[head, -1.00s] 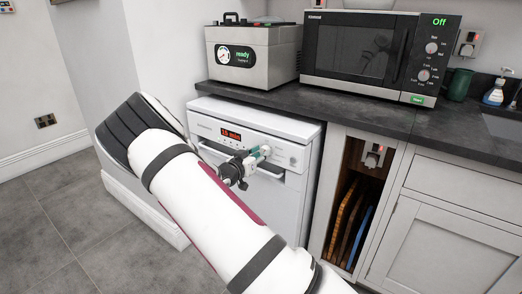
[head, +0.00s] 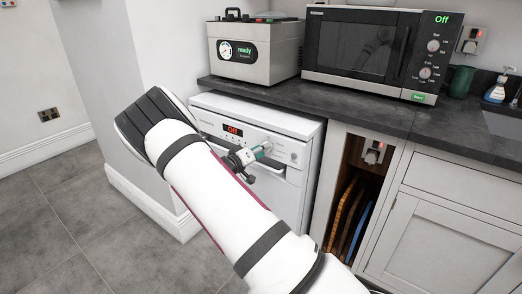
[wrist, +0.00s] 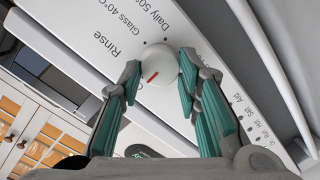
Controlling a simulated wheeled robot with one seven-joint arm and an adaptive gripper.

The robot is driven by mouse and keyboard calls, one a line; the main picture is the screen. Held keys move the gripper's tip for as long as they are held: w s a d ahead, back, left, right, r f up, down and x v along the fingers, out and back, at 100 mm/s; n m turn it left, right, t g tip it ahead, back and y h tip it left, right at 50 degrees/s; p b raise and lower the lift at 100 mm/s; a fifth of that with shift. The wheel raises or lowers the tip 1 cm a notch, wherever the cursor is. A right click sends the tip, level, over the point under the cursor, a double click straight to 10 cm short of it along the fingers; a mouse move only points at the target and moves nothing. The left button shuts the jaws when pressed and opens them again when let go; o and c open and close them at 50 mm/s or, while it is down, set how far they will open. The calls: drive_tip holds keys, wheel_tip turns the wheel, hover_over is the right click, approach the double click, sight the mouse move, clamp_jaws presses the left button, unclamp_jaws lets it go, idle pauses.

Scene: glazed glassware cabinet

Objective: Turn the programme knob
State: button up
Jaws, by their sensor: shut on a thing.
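The programme knob (wrist: 160,64) is a round white knob with a red mark, on the white dishwasher's front panel (head: 218,121). In the wrist view its mark points to the lower left. The printed labels "Rinse", "Glass 40°C" and "Daily 50°" lie above and left of it. My gripper (wrist: 159,82) has its green-padded fingers on either side of the knob, shut on it. In the head view my gripper (head: 262,151) is at the panel and hides the knob. The red display (head: 233,131) shows a short text, apparently "Off".
The dishwasher's handle bar (head: 262,169) runs just below the panel. The dark worktop (head: 300,96) overhangs it, carrying a microwave (head: 370,50) and a steel appliance (head: 252,52). An open niche (head: 360,190) with upright boards is at the right. The floor at left is clear.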

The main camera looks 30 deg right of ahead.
idle(0.4)
drive_tip(key=o, duration=1.1)
drive_tip(key=shift+o, duration=0.2)
drive_tip(key=v, duration=1.2)
drive_tip(key=shift+w+f, duration=0.1)
